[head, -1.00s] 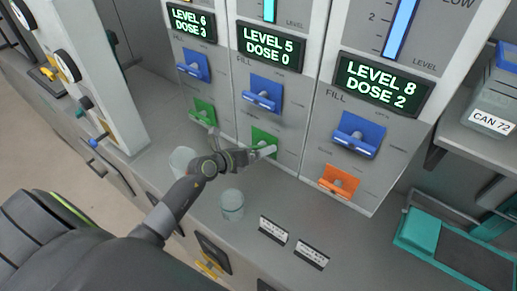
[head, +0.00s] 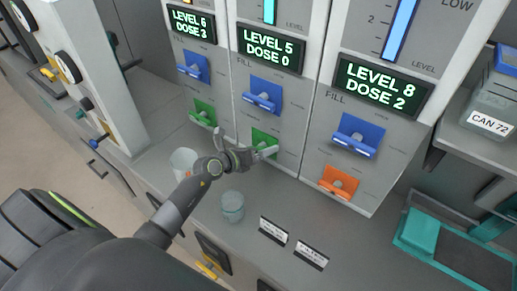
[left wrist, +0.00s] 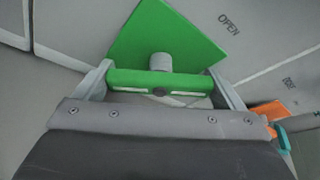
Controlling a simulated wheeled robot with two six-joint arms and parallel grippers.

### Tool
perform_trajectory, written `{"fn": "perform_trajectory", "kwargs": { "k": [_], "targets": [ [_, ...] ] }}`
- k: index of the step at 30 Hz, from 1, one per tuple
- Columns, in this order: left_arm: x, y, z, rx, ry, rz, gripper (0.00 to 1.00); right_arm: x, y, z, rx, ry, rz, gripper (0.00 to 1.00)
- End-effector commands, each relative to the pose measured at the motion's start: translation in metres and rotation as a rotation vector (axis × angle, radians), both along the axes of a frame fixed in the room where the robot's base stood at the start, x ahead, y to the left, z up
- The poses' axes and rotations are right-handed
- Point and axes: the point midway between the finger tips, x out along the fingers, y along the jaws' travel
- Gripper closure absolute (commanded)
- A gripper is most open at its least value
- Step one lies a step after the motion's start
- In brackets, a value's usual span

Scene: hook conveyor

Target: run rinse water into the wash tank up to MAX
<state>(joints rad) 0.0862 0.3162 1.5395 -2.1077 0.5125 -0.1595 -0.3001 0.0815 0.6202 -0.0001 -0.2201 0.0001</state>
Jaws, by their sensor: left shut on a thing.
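My left gripper (head: 246,146) is at the green valve (head: 265,137) on the middle panel. In the left wrist view the green crossbar handle (left wrist: 160,79) lies between the two fingers, one at each end, and the gripper is shut on it. The word OPEN is printed on the panel beside the green plate. The middle display (head: 270,48) reads LEVEL 5, DOSE 0. A light-blue level gauge (head: 269,8) is partly visible above it. The MAX mark is not visible. My right gripper is not in view.
The left panel has a blue valve (head: 193,66) and another green valve (head: 203,112). The right panel has a blue valve (head: 357,135) and an orange valve (head: 340,183). Two cups (head: 183,162) (head: 232,206) stand on the ledge near my arm. A teal tray (head: 420,232) lies right.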

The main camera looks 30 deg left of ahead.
Motion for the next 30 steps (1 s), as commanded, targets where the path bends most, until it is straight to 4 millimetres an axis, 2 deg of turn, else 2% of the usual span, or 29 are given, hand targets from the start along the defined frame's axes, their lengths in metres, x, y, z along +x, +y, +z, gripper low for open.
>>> {"fn": "perform_trajectory", "kwargs": {
  "k": [7, 18, 30],
  "targets": [
    [0.0, 0.0, 0.006, 0.132, -0.017, 0.001, 0.32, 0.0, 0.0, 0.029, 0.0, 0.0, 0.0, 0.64],
    [0.0, 0.0, 0.005, 0.386, -0.052, 0.0, 0.32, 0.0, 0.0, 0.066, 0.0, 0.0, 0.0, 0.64],
    [0.0, 0.0, 0.001, 0.521, -0.072, 0.0, 0.32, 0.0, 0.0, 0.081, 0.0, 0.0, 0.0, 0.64]
  ]
}}
